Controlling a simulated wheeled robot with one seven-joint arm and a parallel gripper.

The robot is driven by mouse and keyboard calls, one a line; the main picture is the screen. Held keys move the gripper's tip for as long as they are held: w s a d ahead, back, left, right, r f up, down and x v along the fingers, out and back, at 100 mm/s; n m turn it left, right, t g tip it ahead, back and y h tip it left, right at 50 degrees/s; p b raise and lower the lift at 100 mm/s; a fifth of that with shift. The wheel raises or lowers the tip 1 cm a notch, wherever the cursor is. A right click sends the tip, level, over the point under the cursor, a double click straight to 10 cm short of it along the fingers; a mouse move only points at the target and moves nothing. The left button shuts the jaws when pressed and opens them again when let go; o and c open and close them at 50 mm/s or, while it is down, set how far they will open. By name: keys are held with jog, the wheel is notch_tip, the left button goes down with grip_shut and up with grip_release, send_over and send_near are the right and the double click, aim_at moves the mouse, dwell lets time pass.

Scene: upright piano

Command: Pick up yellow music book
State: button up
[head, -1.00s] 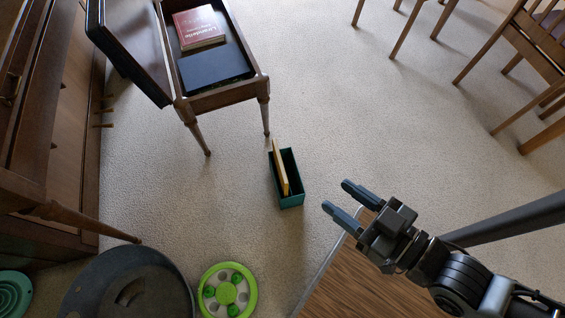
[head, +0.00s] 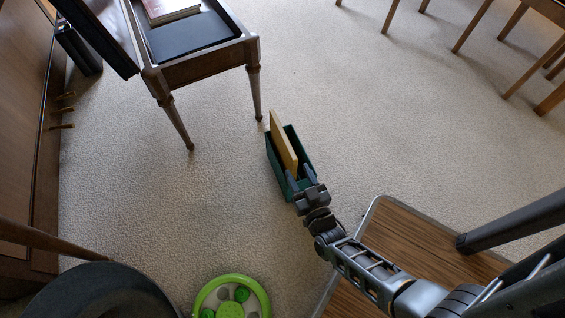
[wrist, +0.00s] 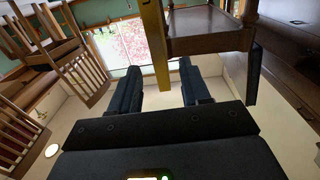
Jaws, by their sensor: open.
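The yellow music book (head: 282,141) stands upright, slightly tilted, in a dark green open box (head: 306,157) on the carpet. My gripper (head: 301,175) is open at the near end of the box, close to the book's near edge. In the wrist view the yellow book (wrist: 155,50) is a narrow upright strip above and between the two fingers (wrist: 160,85), seen edge-on. The fingers are apart with nothing held between them. Whether a finger touches the book or the box cannot be told.
A piano bench (head: 205,62) with its lid open stands behind the box, holding a dark book and a red book (head: 170,10). A green round toy (head: 231,298) lies at the front. A wood-topped surface (head: 415,240) is at right. Carpet left of the box is clear.

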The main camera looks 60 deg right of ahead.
aim_at(286, 156)
jog(key=shift+w+d+f, duration=0.25)
jog(key=shift+d, duration=0.1)
jog(key=b+x, duration=0.2)
jog(key=x, duration=0.5)
jog(key=shift+w, duration=0.2)
grip_shut()
